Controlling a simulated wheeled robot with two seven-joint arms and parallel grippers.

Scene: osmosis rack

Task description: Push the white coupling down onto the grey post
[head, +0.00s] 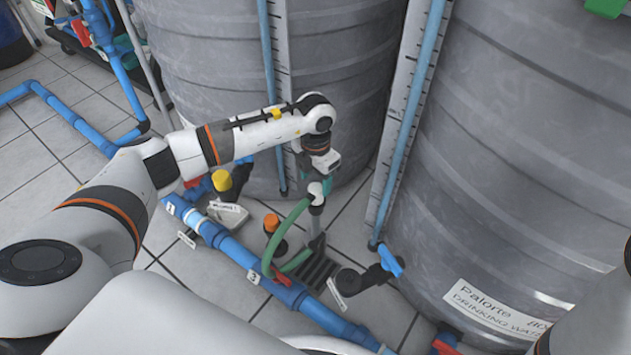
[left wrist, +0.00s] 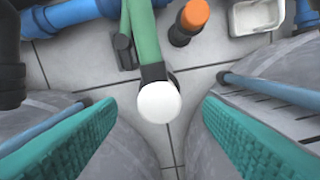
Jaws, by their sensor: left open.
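The white coupling (head: 315,188) sits at the top of the upright grey post (head: 316,222), with a green hose (head: 290,219) curving from its side. How far it is down on the post I cannot tell. In the left wrist view the coupling's round white top (left wrist: 159,102) lies between and beyond the fingertips, and hides the post. My left gripper (head: 322,180) points down just above the coupling. Its two teal fingers are wide apart, with nothing between them that they grip; they also show in the left wrist view (left wrist: 159,112). My right gripper is out of view.
Large grey tanks (head: 520,150) stand close behind and to the right. A blue pipe (head: 235,252) crosses the floor in front. An orange-capped fitting (head: 271,226) and a yellow-capped one (head: 221,181) stand left of the post. A blue-handled valve (head: 389,262) is to the right.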

